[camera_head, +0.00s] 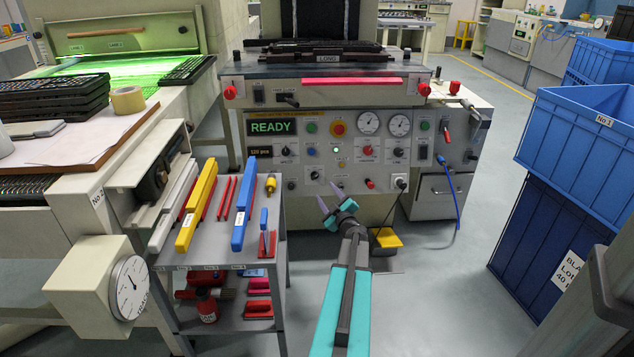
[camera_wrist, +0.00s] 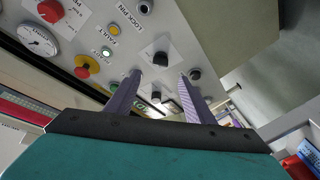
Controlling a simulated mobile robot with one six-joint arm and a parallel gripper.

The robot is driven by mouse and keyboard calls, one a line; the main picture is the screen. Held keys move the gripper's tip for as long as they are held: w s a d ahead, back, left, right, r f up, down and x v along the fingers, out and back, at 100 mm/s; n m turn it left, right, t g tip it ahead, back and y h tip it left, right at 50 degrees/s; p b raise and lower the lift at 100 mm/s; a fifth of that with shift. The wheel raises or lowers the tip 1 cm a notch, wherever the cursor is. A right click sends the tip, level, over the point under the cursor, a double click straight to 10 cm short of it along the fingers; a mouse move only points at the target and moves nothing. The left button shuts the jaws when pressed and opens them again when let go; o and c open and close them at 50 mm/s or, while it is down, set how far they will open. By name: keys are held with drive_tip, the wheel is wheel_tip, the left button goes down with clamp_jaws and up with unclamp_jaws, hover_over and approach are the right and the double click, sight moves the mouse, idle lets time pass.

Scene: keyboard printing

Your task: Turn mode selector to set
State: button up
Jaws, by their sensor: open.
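The machine's front panel (camera_head: 350,190) carries several knobs and buttons. I cannot read which one is the mode selector. A black selector knob on a white plate (camera_wrist: 160,52) shows in the wrist view just beyond my fingertips. Two more black knobs, one to its right (camera_wrist: 195,74) and one nearer my gripper (camera_wrist: 156,97), are close by. In the head view, black knobs sit on the panel's left (camera_head: 287,151) and lower left (camera_head: 314,174). My gripper (camera_head: 327,192) is open and empty in front of the lower panel. It also shows in the wrist view (camera_wrist: 160,76), apart from the knobs.
A grey tool cart (camera_head: 215,257) stands left of my arm. Blue crates (camera_head: 575,135) stand at right. A yellow foot pedal (camera_head: 386,237) is on the floor.

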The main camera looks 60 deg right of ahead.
sight(316, 177)
drive_tip(key=shift+b+x, duration=1.6)
drive_tip(key=shift+x, duration=3.95)
drive_tip(key=c, duration=1)
drive_tip(key=shift+c, duration=0.2)
